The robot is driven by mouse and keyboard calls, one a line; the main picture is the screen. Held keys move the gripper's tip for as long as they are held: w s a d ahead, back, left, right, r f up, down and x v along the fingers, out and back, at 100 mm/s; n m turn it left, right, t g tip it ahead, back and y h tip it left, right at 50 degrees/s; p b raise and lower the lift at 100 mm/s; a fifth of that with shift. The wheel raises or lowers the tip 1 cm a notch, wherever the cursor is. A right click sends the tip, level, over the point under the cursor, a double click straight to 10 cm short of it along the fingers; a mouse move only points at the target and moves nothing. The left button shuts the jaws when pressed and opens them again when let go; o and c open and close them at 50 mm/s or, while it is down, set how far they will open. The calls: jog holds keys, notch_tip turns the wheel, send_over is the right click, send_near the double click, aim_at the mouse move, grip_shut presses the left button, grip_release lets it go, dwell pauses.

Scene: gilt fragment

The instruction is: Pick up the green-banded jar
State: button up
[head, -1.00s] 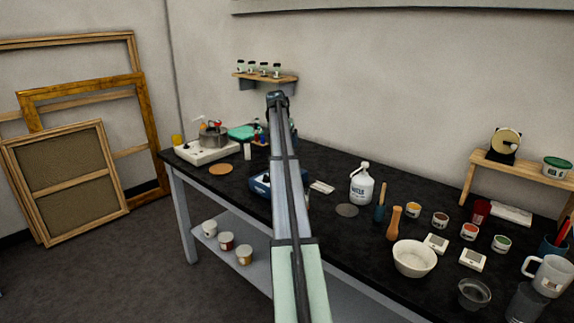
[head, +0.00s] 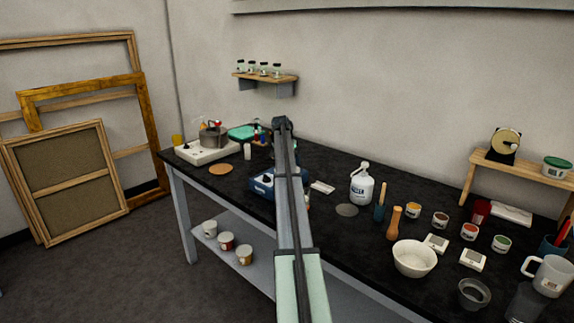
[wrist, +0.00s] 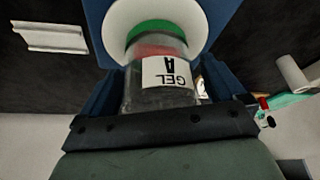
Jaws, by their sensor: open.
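The green-banded jar (wrist: 160,72) fills the middle of the wrist view, a clear jar with a green band and a white label reading "GEL A" upside down. Its banded end is at a white round plate (wrist: 112,40) on a blue device (wrist: 226,10). My gripper (wrist: 158,97) is open, with the jar between its fingers; I cannot tell whether either finger touches it. In the head view the blue device (head: 262,183) is on the black table, partly behind my arm. My gripper and the jar are hidden there.
On the black table (head: 330,235), a hot plate with a pot (head: 212,135) stands left, a white bottle (head: 362,184) right. A white bowl (head: 413,258) and several small tubs lie farther right. Small jars (head: 263,69) stand on a wall shelf.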

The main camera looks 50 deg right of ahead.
jog(key=shift+d+f, duration=0.15)
jog(key=shift+f, duration=0.3)
jog(key=shift+c, duration=0.2)
jog(key=c, duration=1.2)
jog(key=shift+o, duration=0.2)
jog(key=shift+r, duration=0.1)
